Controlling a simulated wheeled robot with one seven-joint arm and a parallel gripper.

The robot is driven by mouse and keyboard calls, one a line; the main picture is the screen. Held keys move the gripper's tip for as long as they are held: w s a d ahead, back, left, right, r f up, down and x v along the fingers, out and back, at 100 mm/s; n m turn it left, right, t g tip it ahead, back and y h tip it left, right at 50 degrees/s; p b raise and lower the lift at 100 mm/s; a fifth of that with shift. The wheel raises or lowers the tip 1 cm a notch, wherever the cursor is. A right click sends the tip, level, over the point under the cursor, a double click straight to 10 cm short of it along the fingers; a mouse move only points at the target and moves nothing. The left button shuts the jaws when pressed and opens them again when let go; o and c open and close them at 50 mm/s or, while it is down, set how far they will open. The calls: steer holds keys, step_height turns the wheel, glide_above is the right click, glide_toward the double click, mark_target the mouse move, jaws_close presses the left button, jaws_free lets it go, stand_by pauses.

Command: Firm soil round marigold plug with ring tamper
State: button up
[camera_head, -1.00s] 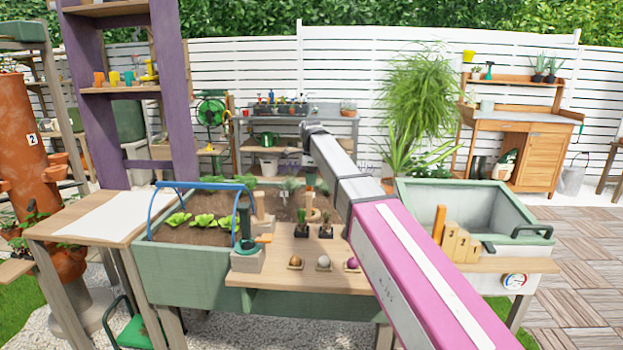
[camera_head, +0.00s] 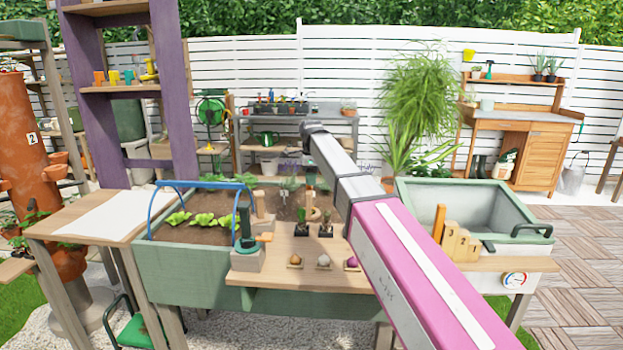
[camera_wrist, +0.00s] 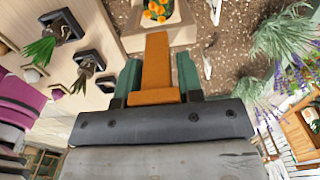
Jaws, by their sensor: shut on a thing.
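My gripper (camera_wrist: 158,82) is shut on an orange-brown wooden handle (camera_wrist: 157,62), which stands between its green fingers. I take this to be the ring tamper's handle. Its far end meets a pale wooden piece (camera_wrist: 182,34) at the top of the wrist view. The orange marigold flowers (camera_wrist: 157,10) show within that piece, cut by the frame's upper edge. Whether the ring touches the soil, I cannot tell. Dark soil (camera_wrist: 228,50) lies to the right. In the head view, a small tan piece (camera_head: 314,214) shows at the planter, left of my arm; my gripper is not clear there.
Two dark pots with seedlings (camera_wrist: 88,62) (camera_wrist: 62,27) stand on the wooden board (camera_head: 280,258). Lettuces (camera_head: 203,219) and a blue hoop (camera_head: 200,184) are in the planter's left part. Lavender (camera_wrist: 290,82) grows close on the right of the wrist view.

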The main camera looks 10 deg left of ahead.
stand_by(0.4)
steer(key=shift+r, duration=5)
